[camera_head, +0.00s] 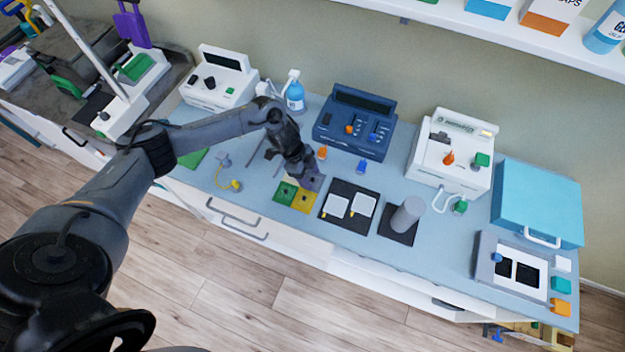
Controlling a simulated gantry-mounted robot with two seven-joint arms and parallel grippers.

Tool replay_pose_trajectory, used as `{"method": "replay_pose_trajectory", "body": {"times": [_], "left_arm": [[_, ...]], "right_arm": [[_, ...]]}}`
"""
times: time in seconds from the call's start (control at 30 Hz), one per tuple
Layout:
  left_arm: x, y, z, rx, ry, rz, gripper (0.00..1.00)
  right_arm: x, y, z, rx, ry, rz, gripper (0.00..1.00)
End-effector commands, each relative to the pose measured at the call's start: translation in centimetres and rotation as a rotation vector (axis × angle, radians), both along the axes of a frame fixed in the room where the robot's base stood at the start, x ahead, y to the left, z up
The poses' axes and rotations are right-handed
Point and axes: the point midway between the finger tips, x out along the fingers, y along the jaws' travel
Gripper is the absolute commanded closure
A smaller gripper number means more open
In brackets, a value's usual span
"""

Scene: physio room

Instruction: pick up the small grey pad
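The small grey pad (314,183) lies on the blue counter top, at the right end of a short row with a yellow pad (303,202) and a green pad (286,192). My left gripper (305,172) points down at the grey pad from above and hides part of it. I cannot tell whether its fingers touch the pad or how far apart they are. My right gripper is not in view.
A dark blue device (354,122) stands behind the pads, with small orange and blue connectors in front of it. A black mat (348,187) with two white pads lies to the right. Cables and a grey cylinder (406,215) are also on the counter.

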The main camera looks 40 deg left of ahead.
Motion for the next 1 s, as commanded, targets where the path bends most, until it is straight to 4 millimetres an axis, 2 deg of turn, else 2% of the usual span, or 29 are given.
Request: {"method": "replay_pose_trajectory", "body": {"times": [0.03,0.17,0.67,0.83,0.97,1.0], "left_arm": [[0.0,0.0,0.0,0.000,0.000,0.000,0.52],[0.0,0.0,0.0,0.000,0.000,0.000,0.72],[0.0,0.0,0.5,-0.001,-0.001,0.000,0.72],[0.1,0.0,2.1,0.000,-0.002,0.000,0.72],[0.1,0.1,4.4,0.001,-0.006,-0.002,0.72],[0.4,-1.0,4.8,-0.004,-0.004,-0.004,0.72]], "right_arm": [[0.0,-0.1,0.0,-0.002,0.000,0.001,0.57],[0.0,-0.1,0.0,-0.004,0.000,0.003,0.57],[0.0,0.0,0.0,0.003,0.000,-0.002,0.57],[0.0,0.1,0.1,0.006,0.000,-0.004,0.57],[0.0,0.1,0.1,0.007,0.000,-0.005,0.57],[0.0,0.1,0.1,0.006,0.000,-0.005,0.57]]}}
